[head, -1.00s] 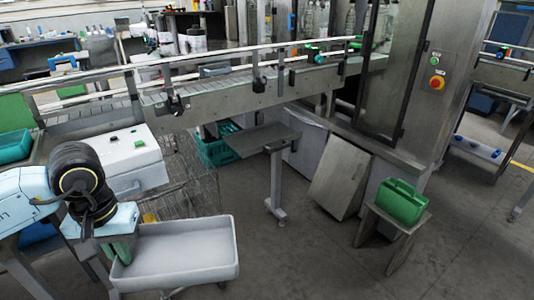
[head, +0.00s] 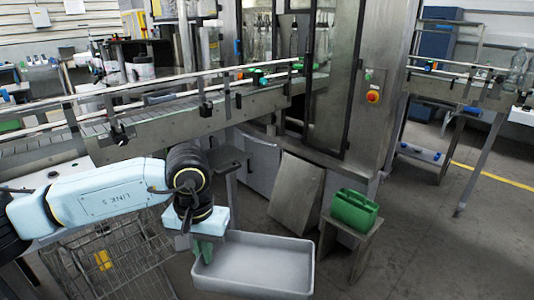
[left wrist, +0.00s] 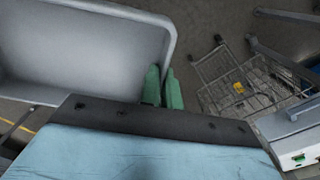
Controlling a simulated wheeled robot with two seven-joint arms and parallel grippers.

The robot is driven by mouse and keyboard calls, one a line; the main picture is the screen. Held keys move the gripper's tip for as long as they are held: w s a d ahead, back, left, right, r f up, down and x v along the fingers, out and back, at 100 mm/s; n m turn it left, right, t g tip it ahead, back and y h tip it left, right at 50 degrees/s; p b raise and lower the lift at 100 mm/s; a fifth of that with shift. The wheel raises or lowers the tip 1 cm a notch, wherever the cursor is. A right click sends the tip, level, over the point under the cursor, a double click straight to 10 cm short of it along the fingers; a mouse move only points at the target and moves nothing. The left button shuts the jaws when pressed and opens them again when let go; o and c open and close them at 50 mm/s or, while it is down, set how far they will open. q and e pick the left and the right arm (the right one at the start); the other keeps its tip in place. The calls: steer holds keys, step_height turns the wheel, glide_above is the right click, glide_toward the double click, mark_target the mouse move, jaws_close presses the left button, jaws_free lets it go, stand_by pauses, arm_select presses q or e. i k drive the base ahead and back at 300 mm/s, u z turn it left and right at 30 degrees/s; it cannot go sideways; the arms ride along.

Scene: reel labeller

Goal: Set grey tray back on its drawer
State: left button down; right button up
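The grey tray (head: 262,264) is a shallow, empty, roughly level rectangular bin in the lower middle of the head view. My left gripper (head: 203,250) has its green fingers at the tray's left end. In the left wrist view the fingers (left wrist: 162,88) stand on either side of the tray's end wall, close together on it. The tray (left wrist: 85,50) fills the upper left there and hangs above the floor. I cannot make out the tray's drawer in either view. My right gripper is not in view.
A wire cart (head: 115,262) stands left of the tray. A low stand (head: 352,236) with a green box (head: 354,210) is to its right. A leaning metal panel (head: 298,193) and the conveyor (head: 170,122) lie behind. Open floor (head: 440,250) is at the right.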

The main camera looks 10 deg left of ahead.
mark_target(214, 161)
steer(key=z, duration=0.45)
steer(key=i, duration=1.15)
steer(key=u, duration=0.7)
steer(key=i, duration=0.55)
steer(key=u, duration=0.5)
